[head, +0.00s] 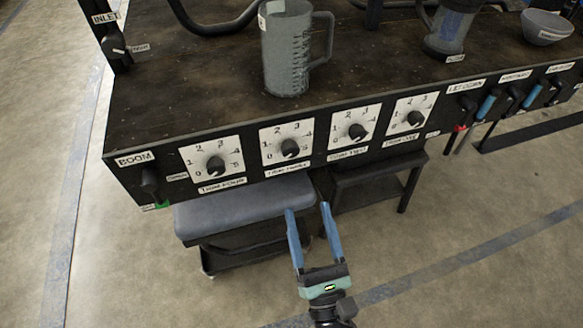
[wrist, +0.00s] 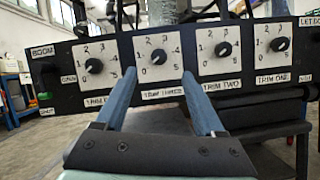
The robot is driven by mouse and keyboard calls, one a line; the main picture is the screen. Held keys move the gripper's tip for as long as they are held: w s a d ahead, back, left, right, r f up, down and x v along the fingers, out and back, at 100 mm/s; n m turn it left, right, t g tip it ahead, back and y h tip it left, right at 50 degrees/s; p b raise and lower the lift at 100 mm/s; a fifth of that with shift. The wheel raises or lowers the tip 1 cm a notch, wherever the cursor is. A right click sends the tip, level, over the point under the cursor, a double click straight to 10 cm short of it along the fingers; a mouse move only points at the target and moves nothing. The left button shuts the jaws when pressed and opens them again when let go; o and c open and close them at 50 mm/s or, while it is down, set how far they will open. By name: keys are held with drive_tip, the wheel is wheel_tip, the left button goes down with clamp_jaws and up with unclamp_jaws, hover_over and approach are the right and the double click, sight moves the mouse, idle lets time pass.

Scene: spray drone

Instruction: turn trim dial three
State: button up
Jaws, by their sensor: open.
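Trim dial three (head: 289,148) is a black knob on a white plate numbered 0 to 5, second from the left on the dark front panel. In the wrist view dial three (wrist: 158,57) sits above the label "TRIM THREE", between and beyond my fingertips. My gripper (head: 307,208) has two blue fingers, open and empty, in front of and below the panel in the head view. In the wrist view my gripper (wrist: 158,73) points at dial three, apart from it. I cannot read exactly which number the knob points to.
Similar trim dials flank it: dial four (head: 216,165) on the left, dial two (head: 356,131) and dial one (head: 414,118) on the right. A grey measuring jug (head: 287,50) stands on the bench above. A padded stool (head: 235,212) is below the panel. Blue-handled levers (head: 487,105) are farther right.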

sight(292, 154)
drive_tip(key=shift+n, duration=0.3)
drive_tip(key=x, duration=0.4)
drive_tip(key=b+x, duration=0.1)
drive_tip(key=x, duration=0.3)
drive_tip(key=f+b+x, duration=0.1)
drive_tip(key=x, duration=0.3)
drive_tip(key=shift+w+a, duration=0.2)
drive_tip(key=shift+a, duration=0.05)
clamp_jaws()
